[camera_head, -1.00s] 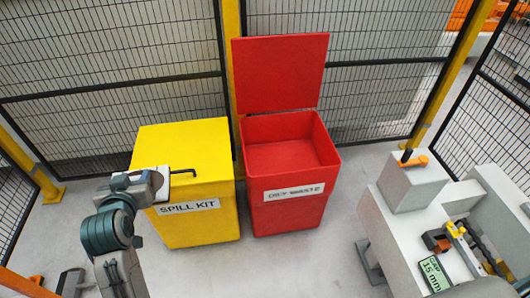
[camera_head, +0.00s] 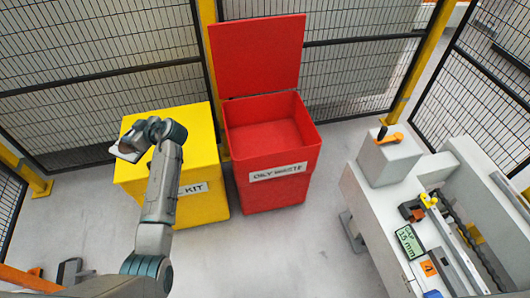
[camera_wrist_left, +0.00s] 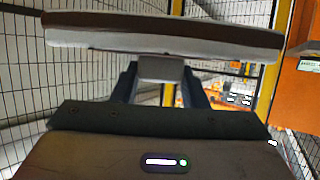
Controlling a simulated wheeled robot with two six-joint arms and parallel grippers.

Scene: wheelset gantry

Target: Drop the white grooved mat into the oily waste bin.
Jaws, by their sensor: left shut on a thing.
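The white grooved mat (camera_wrist_left: 165,36) lies across the fingers of my left gripper (camera_wrist_left: 160,72) in the left wrist view, seen edge-on as a pale slab. In the head view a pale edge of the mat (camera_head: 124,153) shows beside my left gripper (camera_head: 135,140), above the yellow bin. The gripper is shut on the mat. The oily waste bin (camera_head: 276,180) is red, with its lid (camera_head: 258,55) raised upright at the back. Its opening is to the right of the gripper, and the visible inside looks empty. My right gripper is out of view.
A yellow spill kit bin (camera_head: 205,150), its top closed, stands left of the red bin, partly hidden by my left arm. Mesh fence (camera_head: 80,115) runs behind both. A grey bench (camera_head: 380,215) with tools is at right. The floor between the red bin and bench is clear.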

